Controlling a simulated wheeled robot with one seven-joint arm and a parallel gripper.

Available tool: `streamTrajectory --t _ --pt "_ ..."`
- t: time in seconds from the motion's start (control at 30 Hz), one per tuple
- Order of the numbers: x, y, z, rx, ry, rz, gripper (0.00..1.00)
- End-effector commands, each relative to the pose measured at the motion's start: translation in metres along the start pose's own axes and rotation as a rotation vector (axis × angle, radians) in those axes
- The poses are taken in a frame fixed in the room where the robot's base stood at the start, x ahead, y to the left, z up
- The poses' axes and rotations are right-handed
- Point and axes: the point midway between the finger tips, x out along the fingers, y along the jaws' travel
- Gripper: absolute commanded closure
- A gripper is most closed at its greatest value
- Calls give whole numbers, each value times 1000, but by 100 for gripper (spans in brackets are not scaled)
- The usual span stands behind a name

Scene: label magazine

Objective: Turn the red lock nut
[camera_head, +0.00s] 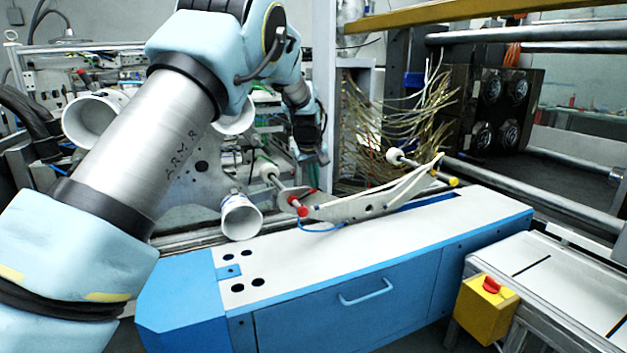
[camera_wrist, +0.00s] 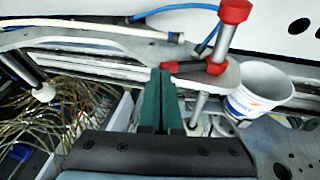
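A grey metal spindle (camera_wrist: 222,42) passes through a pale plate arm (camera_head: 350,208) and ends in a red cap (camera_wrist: 234,11), also visible in the head view (camera_head: 302,211). A short red bar-like part (camera_wrist: 184,67) sits on the plate at the spindle's foot; it partly shows in the head view (camera_head: 312,193). I cannot tell which red part is the lock nut. My gripper (camera_wrist: 161,72) has two green fingers lying side by side with nothing visible between them. Their tips appear close to the red bar's left end; contact is unclear.
Loose pale wires (camera_head: 400,120) hang behind. The white-topped blue cabinet (camera_head: 380,285) is mostly clear. A yellow box with a red button (camera_head: 487,305) stands at right.

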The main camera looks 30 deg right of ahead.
Motion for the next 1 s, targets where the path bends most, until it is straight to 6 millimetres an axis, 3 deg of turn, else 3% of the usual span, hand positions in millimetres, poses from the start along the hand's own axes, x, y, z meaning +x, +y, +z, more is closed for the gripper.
streamTrajectory --t 0.43,0.67,0.73,1.0 --pt "-7 -1 -3 -1 0 0 100" --pt "-47 -8 -24 -2 3 0 100" --pt "-49 5 -18 4 4 4 100" --pt "-95 38 -19 1 3 3 100"
